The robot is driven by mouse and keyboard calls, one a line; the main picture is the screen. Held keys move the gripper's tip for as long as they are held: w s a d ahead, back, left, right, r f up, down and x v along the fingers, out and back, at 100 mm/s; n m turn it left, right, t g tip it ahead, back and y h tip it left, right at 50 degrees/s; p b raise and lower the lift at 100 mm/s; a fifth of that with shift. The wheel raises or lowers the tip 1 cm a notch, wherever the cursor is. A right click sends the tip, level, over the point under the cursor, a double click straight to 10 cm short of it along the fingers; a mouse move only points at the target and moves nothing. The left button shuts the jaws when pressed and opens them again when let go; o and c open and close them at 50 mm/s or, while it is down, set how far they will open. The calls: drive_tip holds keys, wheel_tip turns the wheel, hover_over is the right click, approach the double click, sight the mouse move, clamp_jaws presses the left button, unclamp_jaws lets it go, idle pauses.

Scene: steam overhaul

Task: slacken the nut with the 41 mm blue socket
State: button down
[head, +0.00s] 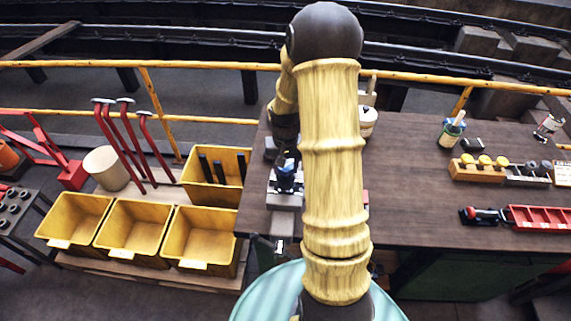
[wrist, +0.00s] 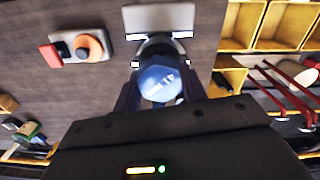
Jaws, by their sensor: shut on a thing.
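A blue socket (wrist: 160,82) with pale marks on it, too small to read, sits between the dark fingers of my gripper (wrist: 158,96) in the wrist view. My gripper is shut on it.
The dark bench (head: 420,190) has free room in its middle. A wooden block with yellow-topped pieces (head: 478,168) and a red tray (head: 540,217) stand on the right. Yellow bins (head: 135,232) stand left of the bench.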

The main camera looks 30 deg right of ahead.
drive_tip(key=shift+n, duration=0.3)
drive_tip(key=n+p, duration=0.1)
drive_tip(key=n, duration=0.3)
idle(0.5)
drive_tip(key=shift+n+p, duration=0.35)
drive_tip(key=shift+n, duration=0.25)
drive_tip(key=shift+m, duration=0.4)
drive_tip(key=shift+r, duration=0.1)
drive_tip(key=shift+r+p, duration=1.55)
drive_tip(key=shift+r, duration=0.45)
